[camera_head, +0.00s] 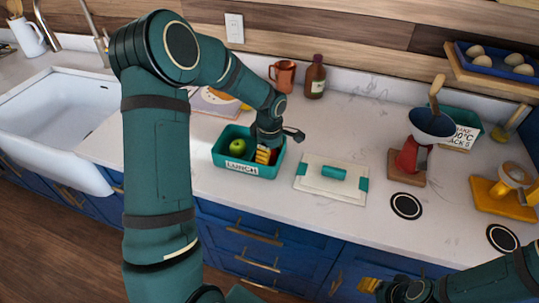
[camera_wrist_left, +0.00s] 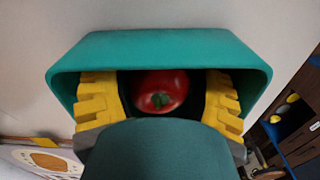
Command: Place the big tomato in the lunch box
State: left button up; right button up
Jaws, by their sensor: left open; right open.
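The teal lunch box (camera_head: 243,169) with a "LUNCH" label stands on the counter below my left arm. My left gripper (camera_head: 266,156) points down into its right part with yellow fingers. The red tomato (camera_wrist_left: 161,91) lies inside the box between these fingers in the left wrist view, stem facing the camera. The fingers are open, with dark gaps beside the tomato. In the head view only a little of its red shows beside the fingers. My right gripper (camera_head: 369,286) is open and empty at the bottom, in front of the counter.
A green round fruit (camera_head: 237,147) lies in the box's left part. Right of the box is a white board (camera_head: 312,190) with a teal cylinder (camera_head: 333,172). A copper mug (camera_head: 284,75) and brown bottle (camera_head: 315,78) stand behind. A red-based scale (camera_head: 412,155) stands farther right.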

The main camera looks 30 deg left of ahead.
pick_arm(q)
notch_tip(320, 180, up, 12)
jog(key=shift+r+p, duration=0.1)
jog(key=shift+p, duration=0.45)
